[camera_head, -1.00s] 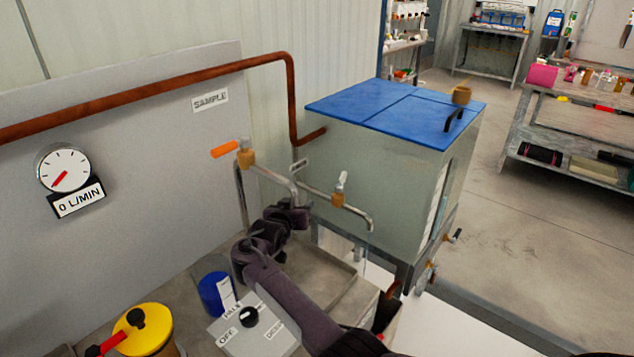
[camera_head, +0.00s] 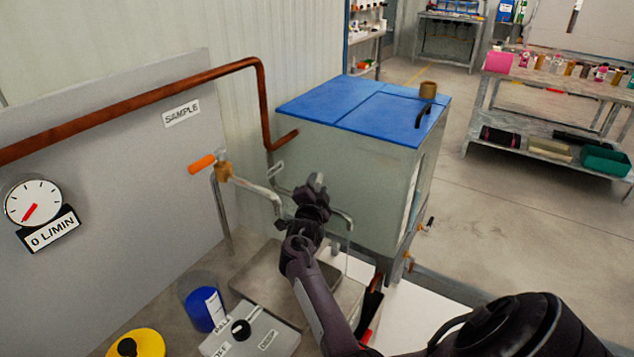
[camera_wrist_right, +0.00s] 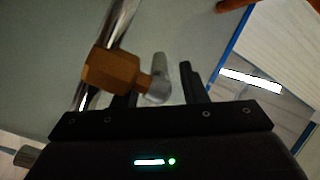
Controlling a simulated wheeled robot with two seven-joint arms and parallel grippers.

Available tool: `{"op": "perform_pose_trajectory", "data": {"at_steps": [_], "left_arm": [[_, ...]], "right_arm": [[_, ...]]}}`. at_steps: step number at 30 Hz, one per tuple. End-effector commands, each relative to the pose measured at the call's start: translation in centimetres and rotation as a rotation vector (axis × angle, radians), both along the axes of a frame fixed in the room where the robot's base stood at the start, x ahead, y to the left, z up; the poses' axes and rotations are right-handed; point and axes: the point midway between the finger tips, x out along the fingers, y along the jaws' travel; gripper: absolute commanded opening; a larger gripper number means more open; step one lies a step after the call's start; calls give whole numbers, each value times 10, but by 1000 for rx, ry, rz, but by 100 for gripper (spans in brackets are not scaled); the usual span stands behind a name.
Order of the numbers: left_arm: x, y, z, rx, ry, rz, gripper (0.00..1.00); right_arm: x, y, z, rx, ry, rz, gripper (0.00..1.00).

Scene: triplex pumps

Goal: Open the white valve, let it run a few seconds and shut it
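The white valve is a tap with a pale handle (camera_wrist_right: 158,82) and a brass body (camera_wrist_right: 112,72). In the head view, my right gripper (camera_head: 314,192) is at this tap and hides most of it; its bent spout (camera_head: 347,217) shows to the right. In the right wrist view, my right gripper (camera_wrist_right: 160,90) is open, with the pale handle between its fingers. A gap shows between the handle and the right finger; contact on the left is unclear. A thin pale line drops below the spout; I cannot tell if it is water. My left gripper is not in view.
An orange-handled tap (camera_head: 203,164) stands left of my gripper, by the SAMPLE label (camera_head: 181,114). The gauge (camera_head: 33,203) is labelled 0 L/MIN. A blue-lidded tank (camera_head: 345,145) stands behind. A blue container (camera_head: 203,309) and switch box (camera_head: 250,335) are in front.

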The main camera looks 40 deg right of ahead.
Motion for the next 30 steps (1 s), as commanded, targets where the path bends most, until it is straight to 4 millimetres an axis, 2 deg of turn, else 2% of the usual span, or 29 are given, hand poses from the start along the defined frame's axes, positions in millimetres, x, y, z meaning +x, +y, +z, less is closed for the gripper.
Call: {"op": "perform_pose_trajectory", "data": {"at_steps": [6, 14, 15, 24, 30], "left_arm": [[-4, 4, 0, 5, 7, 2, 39], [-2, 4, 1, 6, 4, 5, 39], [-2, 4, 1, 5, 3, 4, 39], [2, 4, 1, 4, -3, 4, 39], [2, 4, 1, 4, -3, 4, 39]], "right_arm": [[11, -13, 0, 0, 1, -1, 39], [11, -14, -1, 0, 2, 0, 39], [12, -14, -1, 0, 2, 0, 37], [11, -14, -1, 1, 2, 0, 0], [11, -14, -1, 1, 3, 0, 0]]}}
